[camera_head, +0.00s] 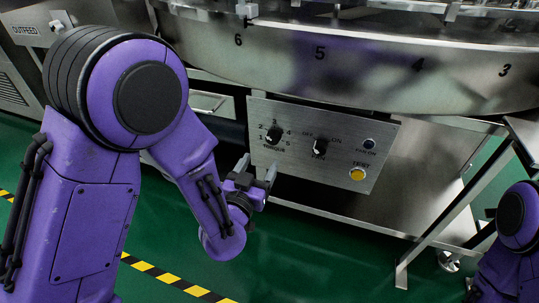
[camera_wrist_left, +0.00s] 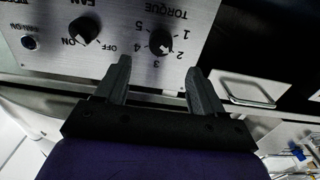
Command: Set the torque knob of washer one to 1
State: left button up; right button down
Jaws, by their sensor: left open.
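The torque knob (camera_head: 273,136) is a small black dial at the left of the grey control panel (camera_head: 322,178), ringed by the numbers 1 to 5. In the left wrist view the torque knob (camera_wrist_left: 161,42) appears upside down between and beyond my fingertips. Its pale mark seems to face the 2 side, but the exact setting is hard to read. My left gripper (camera_head: 257,168) is open and empty, just below and in front of the knob. In the left wrist view my left gripper (camera_wrist_left: 157,65) shows both fingers spread, with no visible contact with the knob. My right gripper is out of view.
The fan knob (camera_head: 320,147), a small dark push button or lamp (camera_head: 369,144) and a yellow button (camera_head: 357,174) share the panel. The large numbered steel drum (camera_head: 380,75) overhangs the panel. A slanted metal leg (camera_head: 455,205) stands at right. Green floor (camera_head: 330,260) is open below.

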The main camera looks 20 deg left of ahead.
aim_at(272, 141)
pick_arm(q)
jog(key=w+b, duration=0.2)
jog(key=w, duration=0.6)
jog(key=shift+w+f, duration=0.1)
jog(key=shift+w, duration=0.1)
jog(key=shift+w+d, duration=0.1)
jog(key=shift+w, duration=0.25)
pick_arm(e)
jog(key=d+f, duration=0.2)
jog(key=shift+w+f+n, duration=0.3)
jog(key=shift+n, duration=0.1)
pick_arm(q)
jog(key=c, duration=1.1)
jog(key=shift+o, duration=0.2)
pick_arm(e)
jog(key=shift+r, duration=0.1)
